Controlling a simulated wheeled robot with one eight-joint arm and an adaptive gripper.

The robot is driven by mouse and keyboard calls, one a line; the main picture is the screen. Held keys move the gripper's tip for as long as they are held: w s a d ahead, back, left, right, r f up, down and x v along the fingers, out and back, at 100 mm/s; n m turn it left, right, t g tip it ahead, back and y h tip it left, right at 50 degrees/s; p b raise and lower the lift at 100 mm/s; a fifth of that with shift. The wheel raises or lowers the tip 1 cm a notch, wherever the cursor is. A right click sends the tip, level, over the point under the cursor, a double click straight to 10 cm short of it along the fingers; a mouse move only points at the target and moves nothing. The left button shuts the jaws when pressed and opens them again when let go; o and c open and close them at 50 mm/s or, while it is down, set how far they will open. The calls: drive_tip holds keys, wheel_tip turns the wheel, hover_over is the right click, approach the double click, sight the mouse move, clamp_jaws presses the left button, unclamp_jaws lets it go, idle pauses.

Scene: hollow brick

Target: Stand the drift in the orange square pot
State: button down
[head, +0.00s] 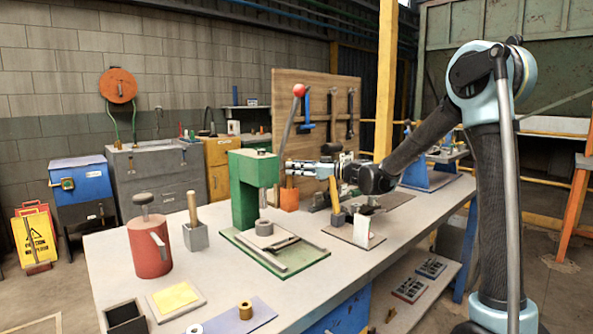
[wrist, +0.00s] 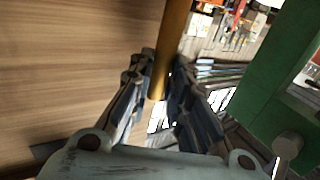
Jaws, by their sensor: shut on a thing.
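My gripper (head: 289,168) is at the back of the workbench, pointing left in the head view. It is shut on the drift (wrist: 171,45), a brass-coloured rod that runs between the fingers in the wrist view (wrist: 162,85). In the head view a short piece of the drift (head: 289,181) shows below the fingers, roughly upright. The orange square pot (head: 289,200) stands on the bench directly below it in the picture. Whether the drift's lower end is inside the pot or just above or behind its rim, I cannot tell. The pot does not show clearly in the wrist view.
A green press (head: 244,195) stands just left of the pot. A wooden tool board (head: 316,110) rises behind. A grey pot (head: 195,236) holds another rod. A dark block with a yellow handle (head: 335,200) stands to the right. The bench front (head: 230,283) has some bare room.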

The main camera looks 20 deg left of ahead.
sight(296, 188)
drive_tip(key=shift+f, duration=2.3)
idle(1.0)
drive_tip(key=c, duration=1.4)
unclamp_jaws()
drive_tip(key=shift+d, duration=0.15)
drive_tip(key=shift+w+d, duration=0.2)
drive_tip(key=shift+d, duration=3.45)
